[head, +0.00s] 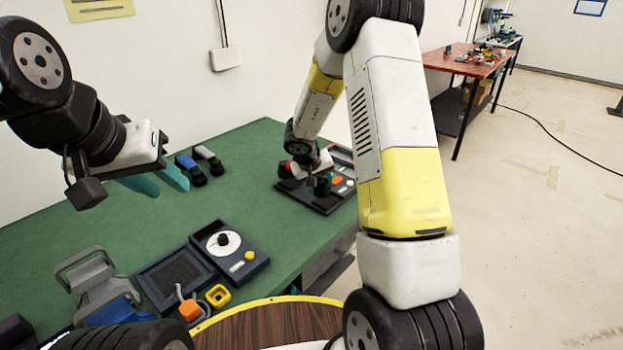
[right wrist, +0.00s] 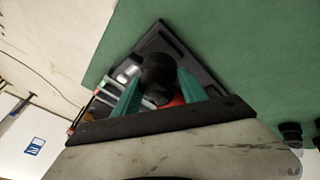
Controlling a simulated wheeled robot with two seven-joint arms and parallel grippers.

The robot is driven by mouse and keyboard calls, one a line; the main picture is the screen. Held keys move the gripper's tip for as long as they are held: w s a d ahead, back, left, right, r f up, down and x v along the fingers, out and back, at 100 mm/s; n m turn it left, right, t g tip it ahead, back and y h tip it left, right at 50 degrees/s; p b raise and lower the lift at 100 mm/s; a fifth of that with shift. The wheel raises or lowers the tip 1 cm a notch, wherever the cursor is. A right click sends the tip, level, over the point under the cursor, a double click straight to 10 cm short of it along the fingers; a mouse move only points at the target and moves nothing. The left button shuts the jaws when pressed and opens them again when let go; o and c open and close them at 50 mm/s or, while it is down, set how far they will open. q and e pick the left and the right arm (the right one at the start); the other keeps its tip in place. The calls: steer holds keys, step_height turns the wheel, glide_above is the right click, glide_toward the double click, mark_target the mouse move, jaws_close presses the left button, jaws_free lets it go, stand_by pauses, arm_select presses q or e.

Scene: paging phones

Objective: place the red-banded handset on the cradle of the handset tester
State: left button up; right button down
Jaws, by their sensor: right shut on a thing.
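My right gripper (right wrist: 160,95) is shut on the red-banded handset (right wrist: 158,72). In the right wrist view its black end shows between the teal fingers, with some red behind. In the head view the handset's black end (head: 320,186) and red part show over the handset tester (head: 309,198), a dark unit with coloured buttons. The tester also shows behind the handset in the right wrist view (right wrist: 182,50). The gripper and handset cover the cradle, so I cannot tell whether they touch. My left gripper (head: 160,182) is open and empty above the table.
The table's middle is clear.

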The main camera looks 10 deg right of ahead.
steer(key=shift+w+d, duration=0.2)
steer(key=x, duration=0.2)
steer(key=shift+d+f, duration=0.15)
steer(key=shift+f, duration=0.75)
steer(key=c, duration=0.6)
jaws_free()
